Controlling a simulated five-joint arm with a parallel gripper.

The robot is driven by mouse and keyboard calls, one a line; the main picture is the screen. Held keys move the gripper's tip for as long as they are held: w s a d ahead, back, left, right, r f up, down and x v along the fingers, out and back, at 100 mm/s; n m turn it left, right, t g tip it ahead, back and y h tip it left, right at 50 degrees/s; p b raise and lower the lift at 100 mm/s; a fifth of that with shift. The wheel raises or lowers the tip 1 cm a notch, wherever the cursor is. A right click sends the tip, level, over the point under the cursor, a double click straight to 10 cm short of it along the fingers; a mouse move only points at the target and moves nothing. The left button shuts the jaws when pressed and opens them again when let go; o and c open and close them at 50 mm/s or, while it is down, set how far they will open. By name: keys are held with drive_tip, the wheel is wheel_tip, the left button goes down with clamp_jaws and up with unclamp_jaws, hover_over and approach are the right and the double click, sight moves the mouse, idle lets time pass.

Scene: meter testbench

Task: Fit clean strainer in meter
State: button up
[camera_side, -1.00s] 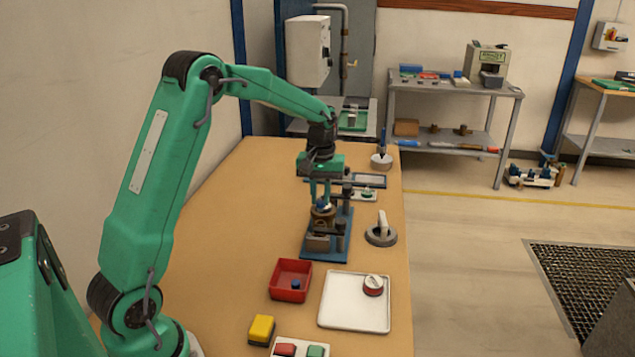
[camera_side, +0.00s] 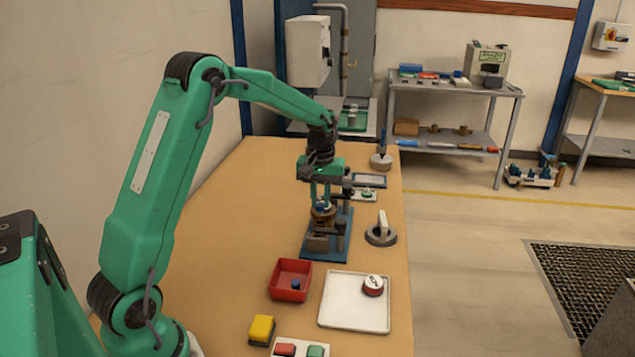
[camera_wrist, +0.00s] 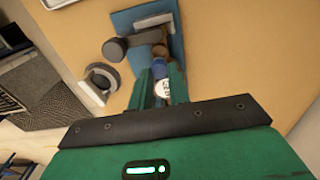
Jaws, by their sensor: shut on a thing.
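My gripper (camera_side: 321,196) points down over the meter (camera_side: 323,217), a brass-brown body on a blue stand. Its green fingers are shut on the strainer, a small blue piece (camera_side: 323,207) with a white top. In the wrist view the strainer's white, lettered top (camera_wrist: 168,92) shows between the fingers, with its blue part (camera_wrist: 160,69) beyond. The strainer is at the top of the meter. I cannot tell how far it sits inside, as the fingers and the strainer hide the opening.
A red bin (camera_side: 277,290) holds a small blue piece. A white tray (camera_side: 340,315) carries a red-and-white round part (camera_side: 373,285). A grey round piece with an upright handle (camera_side: 381,236) stands right of the meter. A yellow block (camera_side: 261,330) lies in front. The bench left of the meter is clear.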

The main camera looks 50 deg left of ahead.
sight(321, 204)
drive_tip(key=shift+f, duration=1.85)
idle(2.5)
drive_tip(key=o, duration=1.1)
drive_tip(key=shift+r, duration=0.2)
drive_tip(key=shift+r, duration=3.3)
drive_tip(key=shift+d+r, duration=0.1)
